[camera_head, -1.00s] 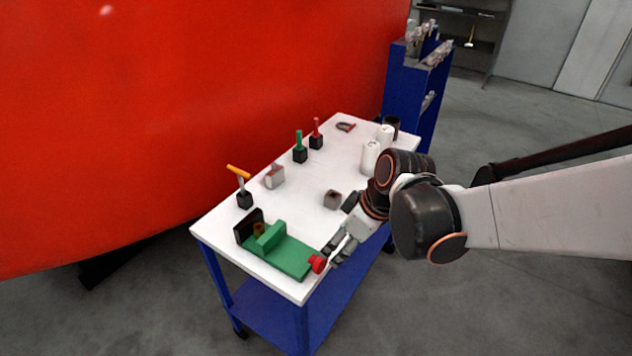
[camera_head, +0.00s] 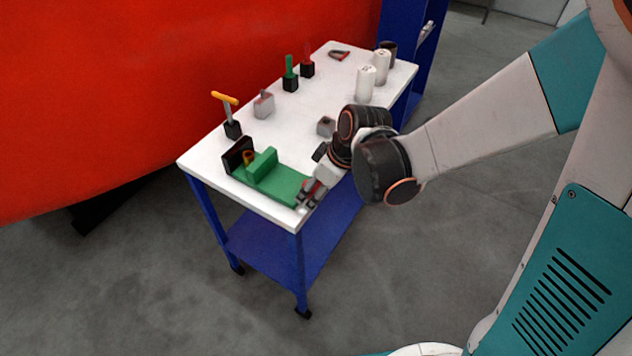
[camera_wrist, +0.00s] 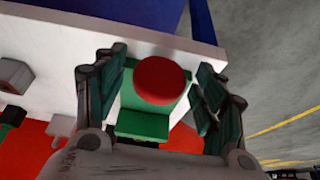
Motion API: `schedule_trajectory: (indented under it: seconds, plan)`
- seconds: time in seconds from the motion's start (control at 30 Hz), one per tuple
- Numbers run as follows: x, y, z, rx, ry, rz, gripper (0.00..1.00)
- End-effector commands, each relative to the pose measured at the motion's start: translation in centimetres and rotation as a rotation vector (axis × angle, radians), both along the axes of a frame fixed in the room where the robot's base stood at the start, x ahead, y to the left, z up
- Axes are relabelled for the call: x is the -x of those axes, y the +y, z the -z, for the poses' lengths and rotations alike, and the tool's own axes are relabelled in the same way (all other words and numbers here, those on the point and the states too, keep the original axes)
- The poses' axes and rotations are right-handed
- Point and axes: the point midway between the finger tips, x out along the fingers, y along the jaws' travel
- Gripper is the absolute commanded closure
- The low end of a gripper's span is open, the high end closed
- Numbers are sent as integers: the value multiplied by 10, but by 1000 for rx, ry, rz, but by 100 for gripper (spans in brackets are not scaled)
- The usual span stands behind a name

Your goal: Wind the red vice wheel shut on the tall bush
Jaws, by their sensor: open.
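The green vice (camera_head: 283,182) lies along the near left end of the white table, with a dark fixed jaw (camera_head: 236,155) at its far end. A small orange-brown bush (camera_head: 249,158) stands between the dark jaw and the green sliding jaw (camera_head: 262,165). The red vice wheel (camera_wrist: 160,80) sits at the vice's near end. In the wrist view my gripper (camera_wrist: 160,88) is open, with one finger on each side of the wheel and visible gaps. In the head view my gripper (camera_head: 306,195) mostly covers the wheel.
On the white table (camera_head: 207,160) are a yellow-handled tool (camera_head: 226,112), a grey block (camera_head: 264,104), green (camera_head: 290,75) and red (camera_head: 307,62) handled tools, another grey block (camera_head: 326,126) beside my arm, and white cylinders (camera_head: 366,84). A red body (camera_head: 120,90) stands behind.

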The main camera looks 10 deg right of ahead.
Motion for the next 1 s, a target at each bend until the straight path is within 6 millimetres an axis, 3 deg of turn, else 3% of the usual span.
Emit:
schedule_trajectory:
  seconds: [0.1, 0.3, 0.67, 1.0]
  plan:
    - [0, 0, 0, 0, 0, 0, 36]
    - [0, 0, 0, 0, 0, 0, 79]
    - [-1, -1, 0, -25, 32, 2, 79]
    - [-4, -4, 0, -155, 199, 3, 79]
